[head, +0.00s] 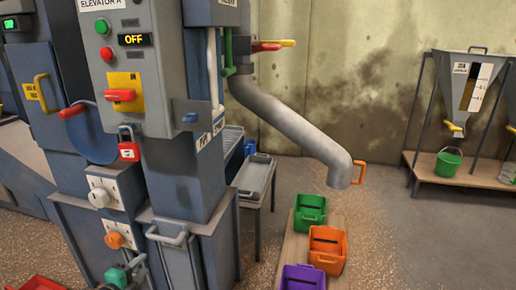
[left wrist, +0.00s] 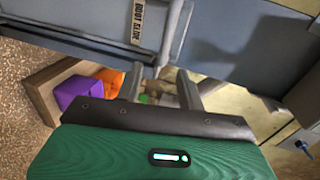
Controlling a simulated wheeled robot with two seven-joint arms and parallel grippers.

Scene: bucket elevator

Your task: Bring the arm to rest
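My left gripper (head: 140,266) shows at the bottom of the head view, in front of the lower casing of the elevator (head: 182,150). Its green body sits left of and below a grey handle (head: 168,238) on that casing. In the left wrist view my left gripper (left wrist: 160,82) has its two grey fingers spread apart, with nothing held between them. A grey handle (left wrist: 172,32) beside a "BOOT SLIDE" label (left wrist: 137,22) lies just beyond the fingertips. I cannot tell whether they touch. My right gripper is in neither view.
The elevator's control panel (head: 125,75) reads OFF, with a red padlock (head: 129,147) below it. A grey spout (head: 290,125) slopes right above green (head: 309,212), orange (head: 327,247) and purple (head: 303,278) bins on a wooden platform.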

